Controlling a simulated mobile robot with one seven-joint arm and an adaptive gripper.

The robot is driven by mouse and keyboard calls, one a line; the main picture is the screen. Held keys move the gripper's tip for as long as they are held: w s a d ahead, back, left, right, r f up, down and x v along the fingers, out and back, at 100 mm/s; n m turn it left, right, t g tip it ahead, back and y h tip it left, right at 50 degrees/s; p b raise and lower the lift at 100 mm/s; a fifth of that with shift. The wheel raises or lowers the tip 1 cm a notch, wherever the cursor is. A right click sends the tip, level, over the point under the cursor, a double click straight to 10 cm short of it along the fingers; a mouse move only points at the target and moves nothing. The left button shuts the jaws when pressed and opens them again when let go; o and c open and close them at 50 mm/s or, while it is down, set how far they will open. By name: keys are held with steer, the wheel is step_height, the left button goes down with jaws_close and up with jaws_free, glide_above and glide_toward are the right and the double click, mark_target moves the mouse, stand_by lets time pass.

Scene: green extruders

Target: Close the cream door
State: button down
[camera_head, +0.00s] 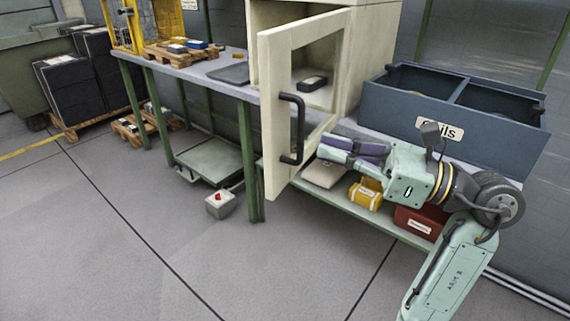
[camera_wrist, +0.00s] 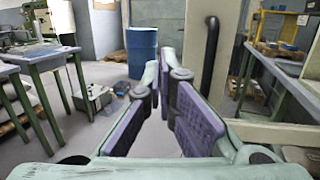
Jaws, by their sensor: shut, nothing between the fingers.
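The cream door (camera_head: 270,115) stands open on the cream cabinet (camera_head: 366,50), swung out past the bench's front edge. It has a window opening and a black upright bar handle (camera_head: 299,130) on its outer face. My gripper (camera_head: 324,148) is shut and empty, to the right of the door's lower part in the head view, pointing left. I cannot tell whether its fingertips touch the door. In the wrist view, my purple-padded fingers (camera_wrist: 165,75) point forward, with the door (camera_wrist: 199,35) and its handle (camera_wrist: 210,55) just right of the fingertips.
A dark box (camera_head: 314,79) lies inside the cabinet. A blue-grey divided bin (camera_head: 400,104) stands right of it. The lower shelf holds a yellow roll (camera_head: 366,195) and a red box (camera_head: 419,222).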

steer(key=d+f+m+t+h, duration=0.2)
steer(key=d+f, duration=0.1)
steer(key=d, duration=0.2)
steer(key=p, duration=0.3)
glide_toward(274, 145)
steer(key=shift+t, duration=0.3)
steer(key=x, duration=0.6)
steer(key=shift+s+a, duration=0.15)
steer(key=shift+a, duration=0.4)
